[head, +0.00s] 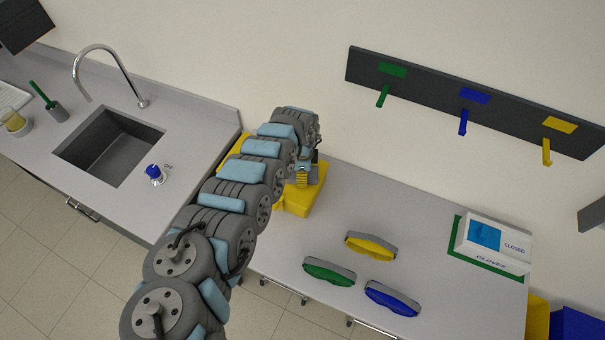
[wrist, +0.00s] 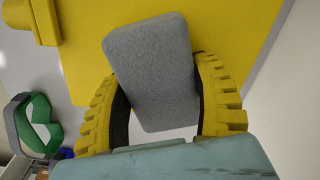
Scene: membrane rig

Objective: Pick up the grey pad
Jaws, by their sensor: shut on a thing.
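The grey pad (wrist: 152,65) is a rounded, speckled grey block, slightly tilted in the wrist view. My gripper (wrist: 157,85) has its yellow ribbed fingers on both sides of the pad and is shut on it. The pad is in front of a yellow surface (wrist: 225,30); I cannot tell how far above it. In the head view my gripper (head: 303,178) is over the yellow block-like piece (head: 296,207) on the counter, and my arm hides part of that piece. I cannot make out the pad clearly there.
Yellow (head: 371,246), green (head: 329,271) and blue (head: 392,299) goggles lie on the counter. A white box marked CLOSED (head: 495,243) stands at the right. A hook rail (head: 440,92) is on the wall.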

